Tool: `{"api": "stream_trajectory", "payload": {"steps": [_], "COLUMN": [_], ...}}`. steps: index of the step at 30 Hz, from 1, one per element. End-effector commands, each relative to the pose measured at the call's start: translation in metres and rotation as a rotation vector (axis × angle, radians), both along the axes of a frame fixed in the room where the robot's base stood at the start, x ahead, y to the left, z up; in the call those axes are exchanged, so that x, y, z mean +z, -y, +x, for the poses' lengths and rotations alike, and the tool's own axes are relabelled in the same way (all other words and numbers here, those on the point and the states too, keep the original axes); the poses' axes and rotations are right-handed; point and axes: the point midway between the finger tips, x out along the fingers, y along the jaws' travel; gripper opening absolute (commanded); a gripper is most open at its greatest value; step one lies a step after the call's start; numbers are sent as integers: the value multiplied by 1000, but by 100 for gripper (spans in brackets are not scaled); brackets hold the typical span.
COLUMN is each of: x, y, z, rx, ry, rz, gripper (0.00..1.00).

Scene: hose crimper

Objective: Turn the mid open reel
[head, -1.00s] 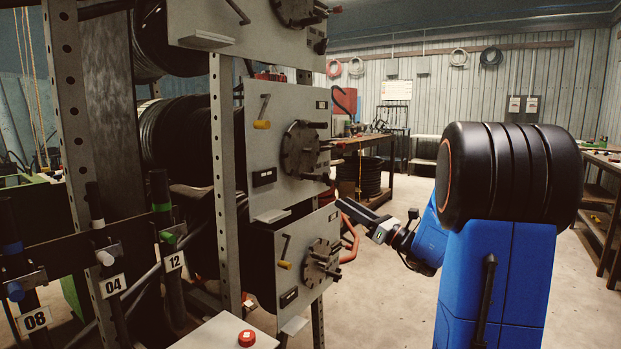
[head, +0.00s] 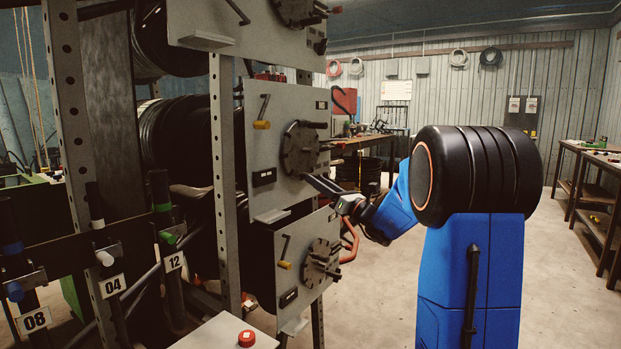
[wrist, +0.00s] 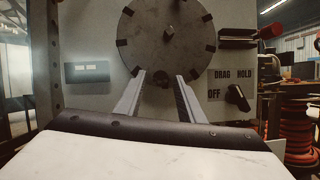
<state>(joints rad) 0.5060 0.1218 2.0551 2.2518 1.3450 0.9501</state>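The middle reel panel (head: 262,195) is a grey plate with a dark round disc (head: 299,150) carrying pegs, and coiled black hose (head: 175,135) behind it. The disc fills the top of the wrist view (wrist: 150,45), with short dark blocks around its rim. My gripper (head: 312,180) is just below and in front of the disc. In the wrist view its two fingers (wrist: 160,78) stand apart with nothing seen held between them, and point at the disc's lower edge. Whether they touch it cannot be told. A dark knob (wrist: 237,97) sits at the right by DRAG, HOLD and OFF lettering.
The lower reel panel (head: 290,265) and upper reel panel (head: 230,20) stand close below and above. An orange-red bent tube (head: 350,243) hangs by the lower disc. A red button (head: 246,338) is on a box in front. The floor to the right is open.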

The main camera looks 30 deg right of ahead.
Motion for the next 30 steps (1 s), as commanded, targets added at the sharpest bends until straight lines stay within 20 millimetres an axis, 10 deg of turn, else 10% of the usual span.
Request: {"api": "stream_trajectory", "payload": {"steps": [19, 24, 30], "x": [14, 14, 14], "y": [-15, -15, -15], "z": [30, 30, 30], "rx": [0, 1, 0], "ry": [0, 0, 1], "rz": [0, 0, -2], "gripper": [35, 0, 0]}}
